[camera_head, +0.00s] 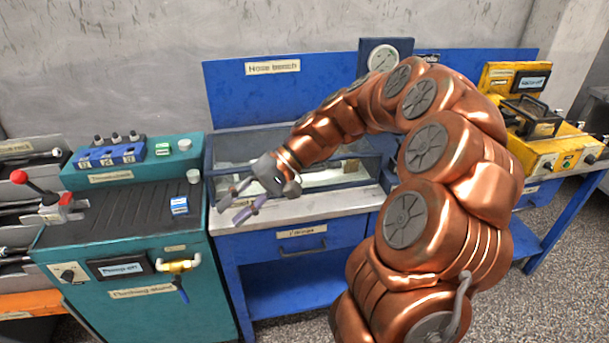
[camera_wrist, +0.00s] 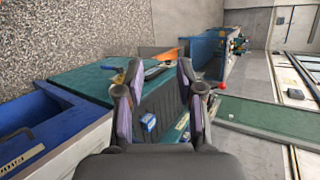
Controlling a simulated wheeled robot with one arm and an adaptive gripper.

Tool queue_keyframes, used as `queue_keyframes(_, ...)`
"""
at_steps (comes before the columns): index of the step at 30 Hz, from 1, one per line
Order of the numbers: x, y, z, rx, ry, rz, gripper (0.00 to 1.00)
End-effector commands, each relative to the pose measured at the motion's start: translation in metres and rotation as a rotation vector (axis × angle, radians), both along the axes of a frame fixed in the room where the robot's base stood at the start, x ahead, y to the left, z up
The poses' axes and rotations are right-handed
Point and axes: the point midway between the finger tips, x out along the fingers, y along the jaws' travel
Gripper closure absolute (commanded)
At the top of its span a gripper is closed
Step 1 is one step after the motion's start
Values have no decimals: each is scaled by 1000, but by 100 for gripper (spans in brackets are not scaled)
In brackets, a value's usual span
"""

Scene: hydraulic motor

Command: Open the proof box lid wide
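The glass-sided box (camera_head: 240,146) with a dark blue frame, which looks like the proof box, stands on the hose bench behind my gripper. My arm covers its middle and part of its right side. I cannot clearly tell its lid from its front panel, or how the lid stands. My gripper (camera_head: 228,206) is open and empty, with its fingers pointing left, over the bench's front left corner beside the teal stand. In the wrist view my gripper (camera_wrist: 157,76) shows two spread fingers with nothing between them.
The teal flushing stand (camera_head: 150,275) is at left, with a small blue box (camera_head: 179,205) on top. A red-knobbed lever (camera_head: 40,187) stands farther left. The blue bench drawer (camera_head: 290,250) is below the white worktop. A yellow machine (camera_head: 540,145) stands at right.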

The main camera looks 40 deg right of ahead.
Motion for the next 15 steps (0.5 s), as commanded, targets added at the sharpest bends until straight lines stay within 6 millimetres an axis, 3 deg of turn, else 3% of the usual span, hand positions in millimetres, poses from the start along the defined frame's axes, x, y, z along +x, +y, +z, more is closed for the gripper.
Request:
queue_keyframes(3,30,-43,-9,109,-27,-109,63)
queue_keyframes(9,66,-131,-27,255,-95,-314,63)
queue_keyframes(15,75,-226,-57,355,-164,-519,63)
